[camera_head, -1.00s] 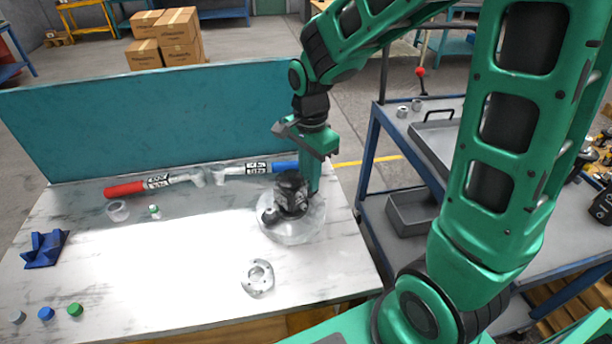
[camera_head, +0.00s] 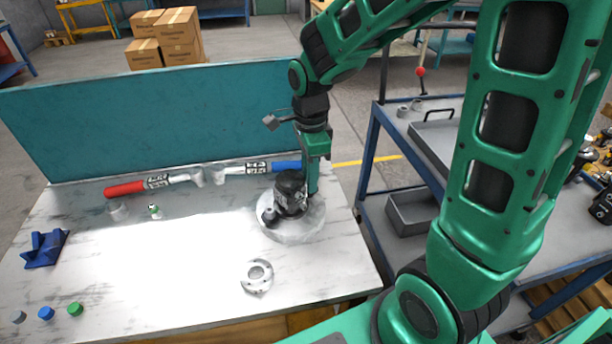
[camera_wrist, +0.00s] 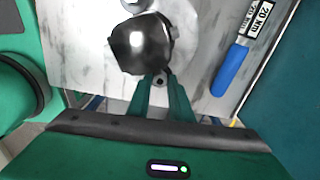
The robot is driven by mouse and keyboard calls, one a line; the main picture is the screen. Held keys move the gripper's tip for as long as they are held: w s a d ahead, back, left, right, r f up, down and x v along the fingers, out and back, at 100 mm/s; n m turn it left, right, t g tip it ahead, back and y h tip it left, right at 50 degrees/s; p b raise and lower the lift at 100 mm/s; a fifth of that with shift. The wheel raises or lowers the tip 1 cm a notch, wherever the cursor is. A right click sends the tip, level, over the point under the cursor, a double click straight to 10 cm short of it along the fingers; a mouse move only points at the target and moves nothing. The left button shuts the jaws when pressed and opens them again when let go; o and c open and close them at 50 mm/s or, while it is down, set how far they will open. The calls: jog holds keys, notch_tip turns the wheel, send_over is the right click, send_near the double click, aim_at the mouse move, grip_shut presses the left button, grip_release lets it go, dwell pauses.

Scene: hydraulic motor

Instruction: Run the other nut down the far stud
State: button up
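The hydraulic motor (camera_head: 291,183) is a black body standing upright on a round pale base (camera_head: 290,230) near the right end of the bench. In the wrist view its dark, shiny top (camera_wrist: 142,45) shows beside my fingers. My gripper (camera_head: 313,188) points down at the motor's far right side. In the wrist view its two green fingers (camera_wrist: 161,82) come close together around a small grey nut (camera_wrist: 160,79), which touches both tips. The stud under it is hidden. A pale round port (camera_wrist: 136,5) shows past the motor's top.
Two torque wrenches, one with a red handle (camera_head: 125,189) and one with a blue handle (camera_head: 286,166), lie along the teal panel (camera_head: 150,125). A metal flange (camera_head: 257,277) lies at the front. A blue block (camera_head: 45,248) and caps (camera_head: 75,309) lie left. A cart (camera_head: 440,150) stands right.

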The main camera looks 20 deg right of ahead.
jog(key=shift+o, duration=0.2)
jog(key=n, duration=0.5)
jog(key=shift+n, duration=0.3)
jog(key=n, duration=0.4)
jog(key=shift+n, duration=0.4)
grip_shut()
jog(key=m, duration=0.5)
jog(key=shift+m, duration=0.4)
